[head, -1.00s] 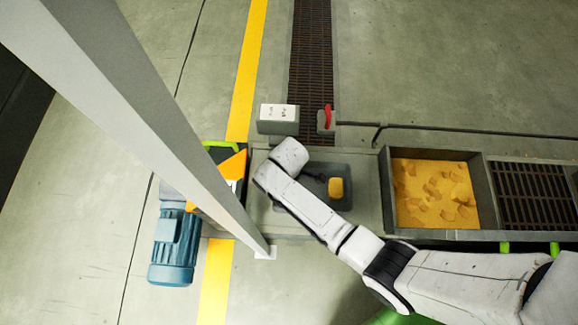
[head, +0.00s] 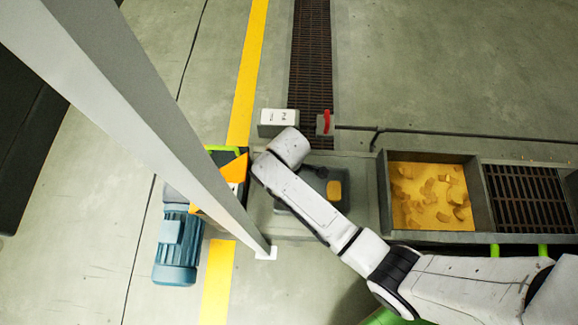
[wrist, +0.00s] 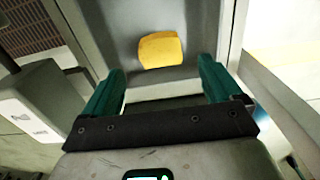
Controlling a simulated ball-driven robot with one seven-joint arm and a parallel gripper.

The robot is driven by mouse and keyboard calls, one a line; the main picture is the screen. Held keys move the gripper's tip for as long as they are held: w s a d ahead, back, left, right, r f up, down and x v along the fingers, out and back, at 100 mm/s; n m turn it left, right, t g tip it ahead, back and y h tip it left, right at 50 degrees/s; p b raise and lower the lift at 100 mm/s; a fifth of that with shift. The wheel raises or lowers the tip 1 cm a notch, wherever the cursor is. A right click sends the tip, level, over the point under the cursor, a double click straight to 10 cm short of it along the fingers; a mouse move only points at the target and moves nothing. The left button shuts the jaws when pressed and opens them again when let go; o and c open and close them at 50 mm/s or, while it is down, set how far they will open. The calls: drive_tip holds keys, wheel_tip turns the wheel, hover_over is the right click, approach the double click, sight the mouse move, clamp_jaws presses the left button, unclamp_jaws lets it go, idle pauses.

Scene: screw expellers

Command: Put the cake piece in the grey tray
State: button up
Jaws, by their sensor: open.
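The cake piece (head: 334,190) is a small yellow-orange block lying in the grey tray (head: 343,170), toward its right side in the head view. It also shows in the wrist view (wrist: 160,50), resting on the tray floor beyond my fingers and apart from them. My gripper (wrist: 158,88) has its two green fingers spread wide with nothing between them. In the head view my gripper is mostly hidden behind my arm, over the left part of the tray.
A bin of yellow crumbs (head: 432,197) and a dark grate (head: 527,198) are to the right. A grey box (head: 277,121) and a red lever (head: 326,122) stand behind the tray. A blue motor (head: 178,247) is at the left.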

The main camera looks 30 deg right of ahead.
wheel_tip(320, 180, up, 5)
drive_tip(key=shift+f+p, duration=0.1)
drive_tip(key=shift+p, duration=0.45)
drive_tip(key=s+d+r+m, duration=0.5)
drive_tip(key=s, duration=0.4)
drive_tip(key=s+d+r+m+t, duration=0.1)
drive_tip(key=s+d+r+m, duration=0.4)
drive_tip(key=s, duration=0.4)
drive_tip(key=shift+r+m, duration=0.4)
drive_tip(key=shift+m, duration=0.2)
